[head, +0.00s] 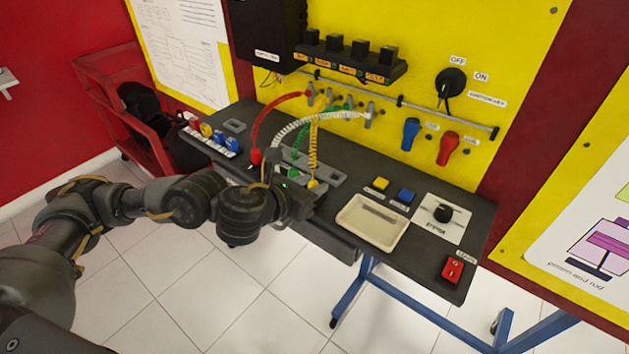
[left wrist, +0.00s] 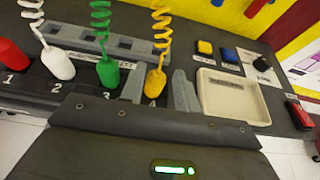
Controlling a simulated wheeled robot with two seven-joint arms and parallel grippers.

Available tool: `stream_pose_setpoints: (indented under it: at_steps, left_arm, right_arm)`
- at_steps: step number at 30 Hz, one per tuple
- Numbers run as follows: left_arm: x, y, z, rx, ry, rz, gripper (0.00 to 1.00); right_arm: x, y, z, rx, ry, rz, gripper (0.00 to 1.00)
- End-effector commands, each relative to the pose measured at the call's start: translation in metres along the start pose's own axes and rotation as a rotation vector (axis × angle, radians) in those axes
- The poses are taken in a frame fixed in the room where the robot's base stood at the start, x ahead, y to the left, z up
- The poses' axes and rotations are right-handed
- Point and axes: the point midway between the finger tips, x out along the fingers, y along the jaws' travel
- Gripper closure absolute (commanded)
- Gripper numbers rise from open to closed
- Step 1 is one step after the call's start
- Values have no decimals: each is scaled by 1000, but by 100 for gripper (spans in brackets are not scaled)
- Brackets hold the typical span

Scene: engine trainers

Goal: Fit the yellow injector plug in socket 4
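The yellow injector plug (left wrist: 156,82), with its coiled yellow lead, stands nearly upright at the spot marked 4 in the left wrist view. In the head view its lower end (head: 314,184) shows just beyond my left gripper (head: 302,194). In the left wrist view grey finger-like parts stand on both sides of the yellow plug; I cannot tell whether they press on it. The foot of the plug is hidden by my gripper's dark housing, so its seating in socket 4 cannot be seen. My right gripper is not in view.
Red (left wrist: 14,55), white (left wrist: 57,62) and green (left wrist: 108,72) plugs stand in a row to the left of the yellow one. A cream tray (head: 346,221) lies to the right on the dark bench. Coiled leads rise to the yellow panel (head: 520,60).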

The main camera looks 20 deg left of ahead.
Motion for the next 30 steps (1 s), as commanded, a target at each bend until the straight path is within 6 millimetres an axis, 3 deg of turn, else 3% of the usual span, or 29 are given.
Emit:
stream_pose_setpoints:
  at_steps: [6, 17, 30]
  left_arm:
    - [-11, 0, 4, 1, 1, 1, 68]
    - [-13, 0, 6, 1, 1, 1, 68]
    - [-29, 0, 46, 0, 0, 0, 68]
  right_arm:
    - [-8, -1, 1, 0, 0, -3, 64]
    - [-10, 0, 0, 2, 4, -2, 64]
    - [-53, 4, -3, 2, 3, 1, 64]
